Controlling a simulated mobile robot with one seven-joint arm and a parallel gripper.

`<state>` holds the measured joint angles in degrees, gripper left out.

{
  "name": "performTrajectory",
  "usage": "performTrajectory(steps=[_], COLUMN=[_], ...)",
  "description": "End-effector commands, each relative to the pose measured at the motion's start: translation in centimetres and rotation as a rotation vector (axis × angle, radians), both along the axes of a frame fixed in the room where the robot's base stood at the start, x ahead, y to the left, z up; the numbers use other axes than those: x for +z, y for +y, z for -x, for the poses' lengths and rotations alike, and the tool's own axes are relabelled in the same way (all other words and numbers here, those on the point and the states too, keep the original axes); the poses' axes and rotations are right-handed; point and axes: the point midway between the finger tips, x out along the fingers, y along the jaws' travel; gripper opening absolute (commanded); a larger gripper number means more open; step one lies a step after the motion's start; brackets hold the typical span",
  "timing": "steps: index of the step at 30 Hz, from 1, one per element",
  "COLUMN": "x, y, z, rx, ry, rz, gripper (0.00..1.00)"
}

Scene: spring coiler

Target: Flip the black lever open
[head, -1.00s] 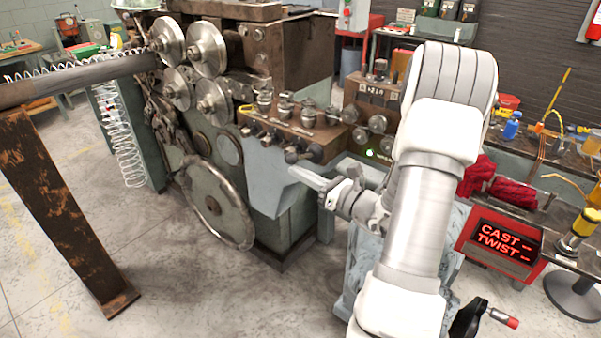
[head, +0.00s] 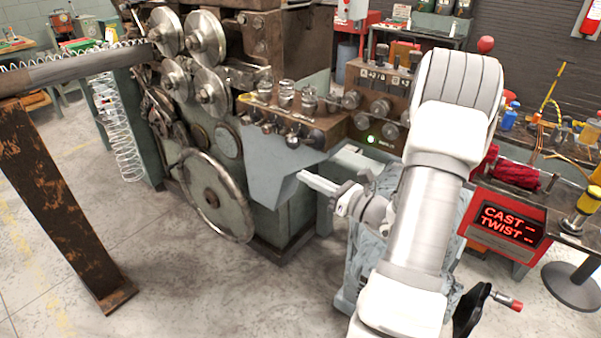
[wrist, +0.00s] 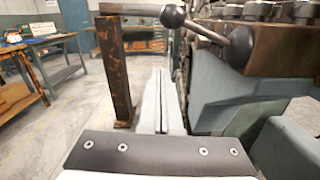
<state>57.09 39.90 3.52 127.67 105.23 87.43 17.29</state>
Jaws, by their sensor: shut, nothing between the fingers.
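The black lever (wrist: 205,30) shows in the wrist view as a round dark ball on a short grey rod, joined to a dark round hub on the brown panel's edge. In the head view several similar dark knobs sit along the panel's front, and I cannot surely tell which is this lever. My gripper (wrist: 162,73) is shut and empty. In the wrist view its fingers point ahead, below the ball and apart from it. In the head view my gripper (head: 303,178) is in front of the machine, below the panel and right of the grey sloped guard.
The spring coiler (head: 225,150) with its rollers and large wheel fills the middle left. A rusty post (wrist: 115,65) stands ahead in the wrist view. The grey guard (head: 275,165) is close to my fingers. A red sign box (head: 505,225) stands right. Floor at left is open.

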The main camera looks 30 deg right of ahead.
Motion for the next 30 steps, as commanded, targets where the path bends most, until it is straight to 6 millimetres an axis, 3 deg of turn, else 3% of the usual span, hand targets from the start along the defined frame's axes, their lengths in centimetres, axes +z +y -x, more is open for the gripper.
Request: performTrajectory(steps=[6, 12, 30], x=[0.0, -0.1, -0.1], y=[-1.8, -2.5, -2.7], z=[4.7, 6.9, 7.4], rx=[-0.005, -0.001, 0.000], ry=[0.001, 0.000, -0.001], rz=[0.000, 0.001, 0.000], gripper=[0.00, 0.00, 0.00])
